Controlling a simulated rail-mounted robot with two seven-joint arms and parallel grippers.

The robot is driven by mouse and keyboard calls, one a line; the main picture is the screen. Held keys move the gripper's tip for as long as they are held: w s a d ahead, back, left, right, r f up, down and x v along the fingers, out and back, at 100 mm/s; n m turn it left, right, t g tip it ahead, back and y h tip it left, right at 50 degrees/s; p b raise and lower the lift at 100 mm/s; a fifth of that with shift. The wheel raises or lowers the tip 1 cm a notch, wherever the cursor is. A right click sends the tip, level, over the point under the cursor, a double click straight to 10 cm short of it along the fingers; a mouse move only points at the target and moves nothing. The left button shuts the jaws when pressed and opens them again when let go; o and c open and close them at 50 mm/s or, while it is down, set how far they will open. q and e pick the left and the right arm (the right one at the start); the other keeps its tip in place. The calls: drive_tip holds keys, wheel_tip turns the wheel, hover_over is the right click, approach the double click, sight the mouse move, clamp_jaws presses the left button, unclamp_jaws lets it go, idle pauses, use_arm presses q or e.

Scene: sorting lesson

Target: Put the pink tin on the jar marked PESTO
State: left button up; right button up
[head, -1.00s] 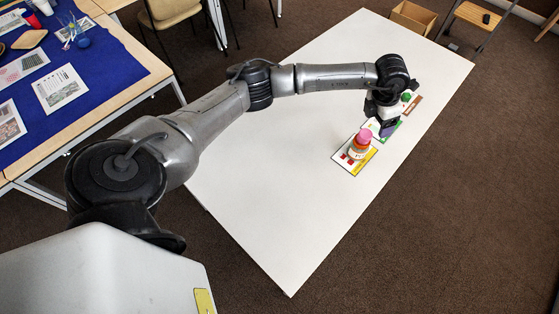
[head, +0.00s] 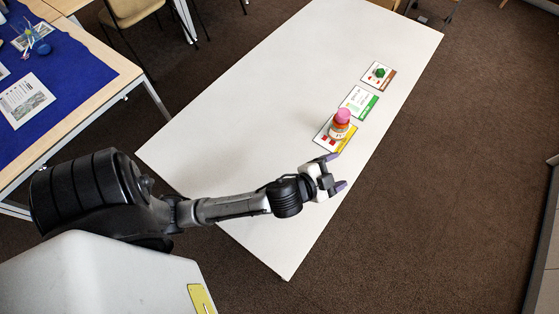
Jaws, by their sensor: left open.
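The pink tin (head: 343,115) sits on top of a small orange-and-white jar (head: 339,132). The jar stands upright on a card with a yellow edge (head: 347,141) near the table's right edge. The writing on the jar is too small to read, so I cannot tell if it says PESTO. My left gripper (head: 337,172) is open and empty, on the near side of the jar and apart from it. Its purple fingertips point to the right. My right gripper is not in view.
A green-edged card (head: 358,102) and a brown-edged card (head: 380,76) with a small green object (head: 380,72) lie beyond the jar. The rest of the white table (head: 270,90) is clear. A blue-covered table (head: 75,75) and a chair (head: 135,12) stand left.

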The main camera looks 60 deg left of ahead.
use_arm(q)
drive_tip(key=s+f+n+g, duration=0.1)
drive_tip(key=s+f+g, duration=0.2)
drive_tip(key=s, duration=0.4)
drive_tip(key=s+f+n+g, duration=0.1)
drive_tip(key=s+f+g, duration=0.2)
drive_tip(key=s, duration=0.4)
drive_tip(key=s+a+f+n+g, duration=0.1)
drive_tip(key=s+f+n+g, duration=0.1)
drive_tip(key=s+g, duration=0.3)
drive_tip(key=shift+s+f+h, duration=0.4)
drive_tip(key=shift+s+f, duration=0.15)
drive_tip(key=shift+s, duration=0.85)
